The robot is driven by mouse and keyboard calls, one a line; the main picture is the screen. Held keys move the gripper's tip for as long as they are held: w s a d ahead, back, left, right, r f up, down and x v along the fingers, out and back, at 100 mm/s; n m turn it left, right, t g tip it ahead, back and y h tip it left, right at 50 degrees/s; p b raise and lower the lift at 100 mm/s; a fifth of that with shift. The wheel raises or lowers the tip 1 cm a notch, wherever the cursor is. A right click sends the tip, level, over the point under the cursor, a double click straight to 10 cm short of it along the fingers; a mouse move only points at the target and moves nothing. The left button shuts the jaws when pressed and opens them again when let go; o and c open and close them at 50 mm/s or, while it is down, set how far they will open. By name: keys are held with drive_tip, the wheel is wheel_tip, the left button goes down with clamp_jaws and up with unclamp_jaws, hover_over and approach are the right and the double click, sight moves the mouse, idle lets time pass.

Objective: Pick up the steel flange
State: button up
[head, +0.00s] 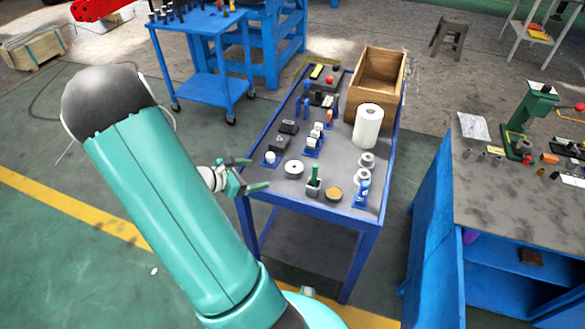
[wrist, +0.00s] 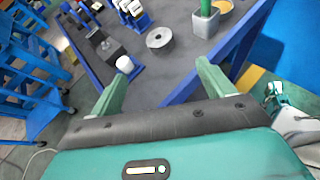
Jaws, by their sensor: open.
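A round grey disc with a small dark centre (head: 294,169), which looks like the steel flange, lies flat on the grey-topped blue cart (head: 278,189) near its front left. It also shows in the wrist view (wrist: 159,38), beyond my fingertips and roughly between their lines. My gripper (head: 259,174) is open and empty at the cart's left front edge, to the left of the disc and apart from it. In the wrist view both fingers of my gripper (wrist: 162,70) are spread, with the cart's edge below them.
A white-capped blue holder (head: 270,159) stands left of the disc, and a green-handled tool in a grey cup (head: 314,182) right of it. A brass disc (head: 334,194), ring-shaped parts (head: 362,177), a paper roll (head: 368,127) and a wooden crate (head: 390,63) occupy the cart's right side.

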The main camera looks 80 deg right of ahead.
drive_tip(key=n, duration=0.1)
approach(293, 167)
drive_tip(key=shift+g+h, duration=0.3)
drive_tip(key=x, duration=0.2)
drive_tip(key=f+x, duration=0.1)
drive_tip(key=x, duration=0.1)
drive_tip(key=shift+s, duration=0.2)
drive_tip(key=shift+x, duration=3)
drive_tip(key=shift+w, duration=0.1)
drive_tip(key=c, duration=1.5)
drive_tip(key=shift+d+r, duration=0.1)
drive_tip(key=shift+r, duration=0.35)
wheel_tip(293, 167, up, 2)
drive_tip(key=shift+r, duration=0.1)
drive_tip(key=s+d+r, duration=0.1)
drive_tip(key=d+r, duration=0.2)
drive_tip(key=d, duration=0.1)
drive_tip(key=s+d+r, duration=0.1)
drive_tip(key=d+r, duration=0.2)
drive_tip(key=d, duration=0.2)
drive_tip(key=s+d+r, duration=0.1)
drive_tip(key=d+r, duration=0.2)
drive_tip(key=d, duration=0.1)
drive_tip(key=shift+s+d+r, duration=0.2)
drive_tip(key=shift+d+r, duration=0.1)
drive_tip(key=shift+r, duration=0.1)
